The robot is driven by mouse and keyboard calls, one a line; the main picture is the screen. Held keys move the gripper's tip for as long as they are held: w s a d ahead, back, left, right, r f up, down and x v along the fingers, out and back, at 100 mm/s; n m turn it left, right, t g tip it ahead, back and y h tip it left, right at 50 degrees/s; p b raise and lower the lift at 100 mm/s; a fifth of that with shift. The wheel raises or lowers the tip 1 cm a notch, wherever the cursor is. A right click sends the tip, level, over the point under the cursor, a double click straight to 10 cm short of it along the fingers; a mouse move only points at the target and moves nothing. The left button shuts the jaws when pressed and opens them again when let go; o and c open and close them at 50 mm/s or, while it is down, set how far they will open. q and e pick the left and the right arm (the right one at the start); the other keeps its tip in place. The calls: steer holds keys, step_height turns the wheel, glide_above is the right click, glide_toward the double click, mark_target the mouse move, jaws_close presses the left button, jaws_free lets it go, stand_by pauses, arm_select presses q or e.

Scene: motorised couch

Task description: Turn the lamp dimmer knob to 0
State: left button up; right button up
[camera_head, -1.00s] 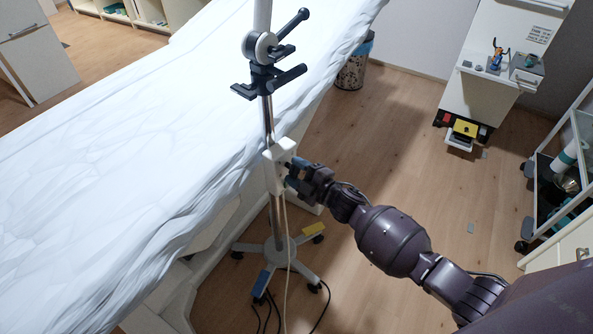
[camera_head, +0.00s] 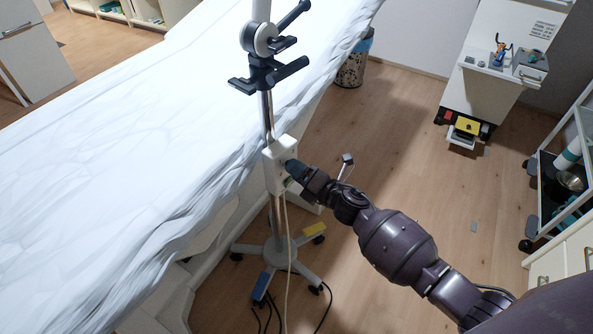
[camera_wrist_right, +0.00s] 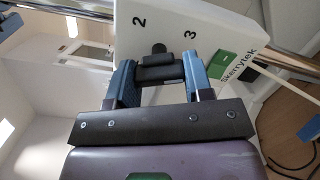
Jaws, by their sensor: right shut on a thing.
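The white dimmer box (camera_head: 274,168) is clamped on the metal pole (camera_head: 269,122) beside the couch. In the right wrist view the box face (camera_wrist_right: 210,22) shows the printed numbers 2 and 3 and a green patch beside lettering. The dark dimmer knob (camera_wrist_right: 158,72) sits between the blue fingers of my right gripper (camera_wrist_right: 157,80), which is shut on it. In the head view my right gripper (camera_head: 292,168) meets the right side of the box and hides the knob. The number 0 and the exact setting cannot be read. My left gripper is not in view.
The couch with a white sheet (camera_head: 110,140) fills the left side. A black clamp with a lever (camera_head: 268,72) is higher on the pole. The wheeled base (camera_head: 280,256) and cables are below. A bin (camera_head: 353,65) stands behind.

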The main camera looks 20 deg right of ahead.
steer(key=shift+f+n+b, duration=0.15)
steer(key=shift+n+b, duration=0.35)
steer(key=shift+n, duration=1.4)
steer(key=o, duration=0.9)
steer(key=shift+d, duration=0.1)
steer(key=shift+p+v, duration=0.4)
steer(key=shift+v, duration=5)
